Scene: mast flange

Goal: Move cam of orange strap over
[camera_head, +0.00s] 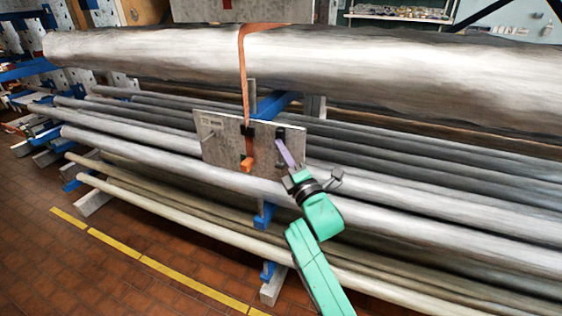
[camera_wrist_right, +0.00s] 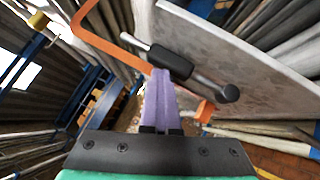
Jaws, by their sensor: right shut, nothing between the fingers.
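The orange strap (camera_head: 244,75) hangs from over the large pale pole down to a grey plate (camera_head: 222,145). A black clamp part (camera_head: 247,130) sits on the strap at the plate, and an orange end piece (camera_head: 246,164) shows below it. In the right wrist view the orange strap (camera_wrist_right: 110,40) bends toward a black cylinder with a rod (camera_wrist_right: 170,62), close beyond my fingertips. My right gripper (camera_head: 281,142) has purple fingers, shut and empty, at the plate's right part beside a dark fitting. The fingers show in the right wrist view (camera_wrist_right: 160,75); whether they touch the cylinder I cannot tell. My left gripper is not in view.
The large pale pole (camera_head: 400,75) crosses above the plate. Several long grey poles (camera_head: 430,225) lie on a blue rack (camera_head: 264,215) behind and below. The tiled floor (camera_head: 60,260) at lower left is clear.

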